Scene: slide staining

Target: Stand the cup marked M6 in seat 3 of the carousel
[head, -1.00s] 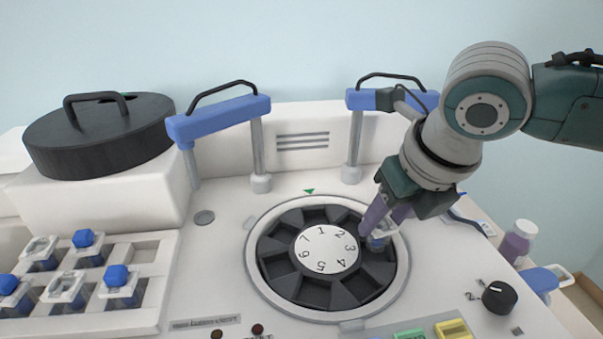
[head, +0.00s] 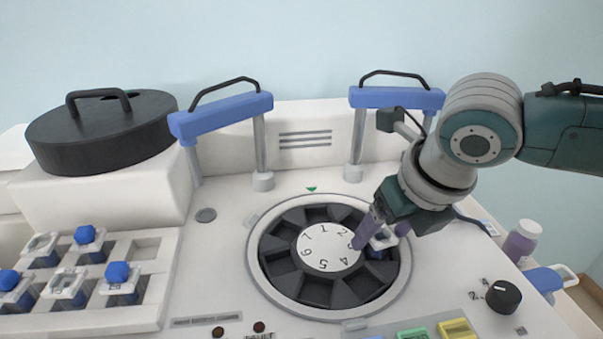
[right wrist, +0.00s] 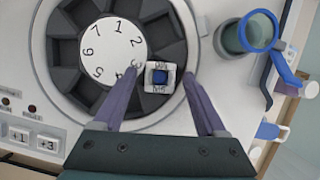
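A small white-rimmed cup with a blue middle (right wrist: 160,77) stands in the carousel (right wrist: 77,75) beside the number 3. It also shows in the head view (head: 384,239), partly hidden by a finger. Its marking is too small to read surely. My right gripper (head: 383,234) is over the carousel's right side. In the right wrist view its purple fingers (right wrist: 160,102) are spread wide on either side of the cup, with gaps to both. The cup looks upright. My left gripper is out of view.
A white rack (head: 150,248) at the left holds several cups, some with blue tops. A black lid (head: 100,130) lies behind it. Two blue-topped handles (head: 222,115) stand behind the carousel. A black knob (head: 502,297) and a purple bottle (head: 522,241) are at the right.

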